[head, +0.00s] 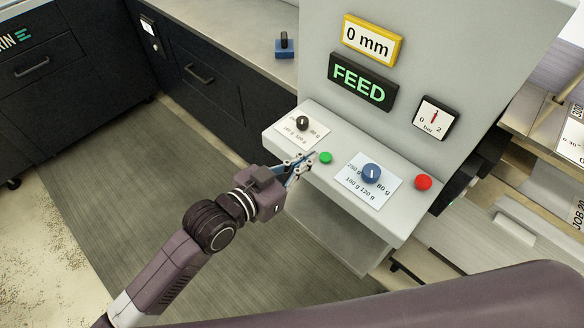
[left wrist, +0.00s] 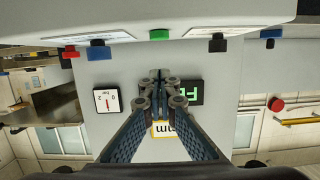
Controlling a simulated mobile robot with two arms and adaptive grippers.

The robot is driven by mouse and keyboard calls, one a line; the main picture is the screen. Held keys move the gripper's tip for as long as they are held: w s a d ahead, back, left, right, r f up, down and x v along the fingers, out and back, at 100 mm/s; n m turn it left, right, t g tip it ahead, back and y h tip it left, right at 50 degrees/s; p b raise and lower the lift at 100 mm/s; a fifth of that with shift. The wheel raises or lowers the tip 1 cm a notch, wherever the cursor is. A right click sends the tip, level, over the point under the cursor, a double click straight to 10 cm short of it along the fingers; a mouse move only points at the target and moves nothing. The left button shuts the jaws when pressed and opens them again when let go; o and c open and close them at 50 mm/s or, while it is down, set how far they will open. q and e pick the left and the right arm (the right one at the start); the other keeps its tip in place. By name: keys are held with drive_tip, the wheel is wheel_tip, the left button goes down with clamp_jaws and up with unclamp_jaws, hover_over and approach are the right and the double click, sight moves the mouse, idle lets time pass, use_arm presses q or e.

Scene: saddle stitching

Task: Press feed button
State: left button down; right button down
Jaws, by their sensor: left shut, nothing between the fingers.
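The green button (head: 326,157) sits on the sloping top of the grey machine's console (head: 345,137), between a black knob and a blue knob. My left gripper (head: 311,157) is shut and empty, with its tips just left of the green button in the head view. Whether they touch it cannot be told there. In the left wrist view the shut fingertips (left wrist: 160,78) point at the machine's front panel, and the green button (left wrist: 159,34) shows above them in the picture, apart from them. A FEED sign (head: 363,81) is lit green. My right gripper is not in view.
The black knob (head: 302,123), blue knob (head: 371,173) and red button (head: 423,182) share the console. A 0 mm display (head: 371,40) and a bar gauge (head: 435,118) are on the panel behind. Dark cabinets (head: 200,75) stand at left; the floor mat (head: 130,200) is clear.

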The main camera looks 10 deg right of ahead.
use_arm(q)
drive_tip(key=b+v, duration=0.1)
drive_tip(key=v, duration=0.4)
drive_tip(key=shift+r, duration=0.15)
idle(0.3)
